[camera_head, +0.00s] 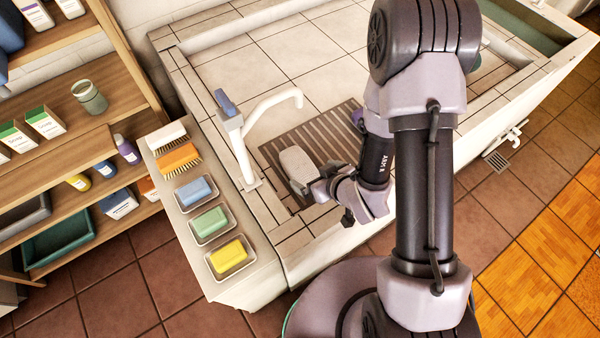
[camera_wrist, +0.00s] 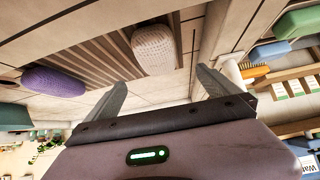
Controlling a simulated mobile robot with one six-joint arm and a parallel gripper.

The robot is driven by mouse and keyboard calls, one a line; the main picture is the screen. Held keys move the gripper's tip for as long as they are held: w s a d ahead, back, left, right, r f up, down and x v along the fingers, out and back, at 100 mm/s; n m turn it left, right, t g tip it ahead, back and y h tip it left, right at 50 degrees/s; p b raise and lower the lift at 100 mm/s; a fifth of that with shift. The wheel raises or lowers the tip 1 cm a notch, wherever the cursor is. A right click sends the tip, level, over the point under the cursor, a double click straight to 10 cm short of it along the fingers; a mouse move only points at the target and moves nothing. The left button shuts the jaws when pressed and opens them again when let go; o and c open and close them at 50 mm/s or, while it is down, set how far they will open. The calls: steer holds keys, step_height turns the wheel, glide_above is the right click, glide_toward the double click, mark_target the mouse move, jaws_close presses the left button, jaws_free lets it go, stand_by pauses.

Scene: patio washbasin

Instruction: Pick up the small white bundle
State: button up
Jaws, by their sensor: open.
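The small white bundle (camera_head: 298,168) lies on the brown slatted mat (camera_head: 285,150) in the basin, just beyond my gripper (camera_head: 322,188) in the head view. In the wrist view the white bundle (camera_wrist: 153,48) looks knitted and rounded, and it sits ahead of the gap between my fingers. My gripper (camera_wrist: 162,85) is open with nothing between its fingers. A purple bundle (camera_wrist: 55,81) lies on the same mat to the left, and in the head view my arm mostly hides it (camera_head: 357,116).
A white faucet (camera_head: 243,150) rises left of the mat. Soap dishes with a yellow bar (camera_head: 229,256), green bar (camera_head: 208,222) and blue bar (camera_head: 194,191), plus brushes (camera_head: 178,158), line the left ledge. A wooden shelf (camera_head: 90,75) stands farther left. The basin's tiled floor behind the mat is clear.

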mark_target(301, 166)
steer(key=b+x, duration=0.2)
steer(key=x, duration=0.5)
steer(key=shift+w+a+f, duration=0.15)
steer(key=shift+f, duration=0.1)
steer(key=b+x, duration=0.1)
steer(key=x, duration=0.4)
steer(key=shift+w+f+b, duration=0.15)
steer(key=shift+w+b, duration=0.2)
steer(key=c, duration=1.5)
